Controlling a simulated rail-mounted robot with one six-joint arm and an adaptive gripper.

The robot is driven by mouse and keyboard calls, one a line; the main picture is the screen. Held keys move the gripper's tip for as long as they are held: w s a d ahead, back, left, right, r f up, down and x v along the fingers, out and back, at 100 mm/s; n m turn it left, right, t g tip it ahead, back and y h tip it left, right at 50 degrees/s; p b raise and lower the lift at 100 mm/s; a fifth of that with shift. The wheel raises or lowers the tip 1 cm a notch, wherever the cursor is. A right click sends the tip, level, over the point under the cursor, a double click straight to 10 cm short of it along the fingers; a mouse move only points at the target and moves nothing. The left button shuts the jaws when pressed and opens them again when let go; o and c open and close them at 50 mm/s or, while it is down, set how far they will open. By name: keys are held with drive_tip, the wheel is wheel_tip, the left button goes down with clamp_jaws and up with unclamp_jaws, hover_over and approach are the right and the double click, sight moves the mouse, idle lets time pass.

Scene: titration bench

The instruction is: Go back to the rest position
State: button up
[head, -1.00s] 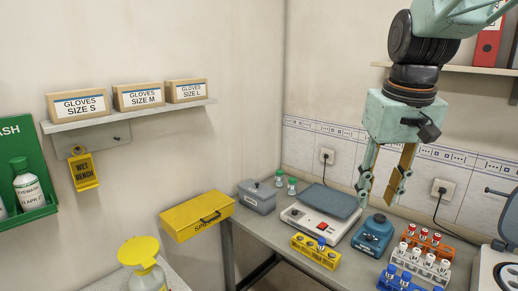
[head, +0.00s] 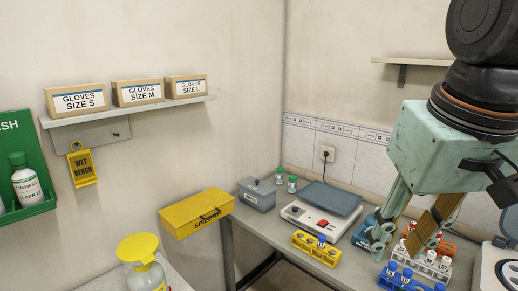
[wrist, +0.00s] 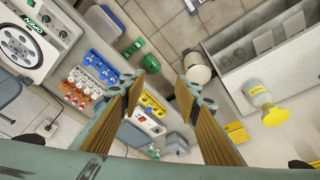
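My gripper (head: 397,245) is pale green with brown finger pads. In the head view it hangs at the right, nearer the camera than the bench and in front of the blue device (head: 363,236), part of which it hides. In the wrist view my gripper (wrist: 158,88) shows its two fingers spread apart, with nothing between the pads. The bench lies well below it there. No rest position is marked in any view.
Racks with white (head: 428,266), blue (head: 400,281) and yellow (head: 315,248) bodies stand on the bench, near a balance (head: 322,210). A centrifuge-like machine (head: 496,266) stands at right. A yellow box (head: 197,214) and glove shelf (head: 130,111) are left. The air between is clear.

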drive_tip(key=s+a+f, duration=0.1)
drive_tip(key=s+f, duration=0.2)
drive_tip(key=s, duration=0.7)
drive_tip(key=shift+a+f+t+b, duration=0.3)
drive_tip(key=shift+f+b, duration=0.05)
drive_tip(key=shift+b, duration=0.1)
idle(0.7)
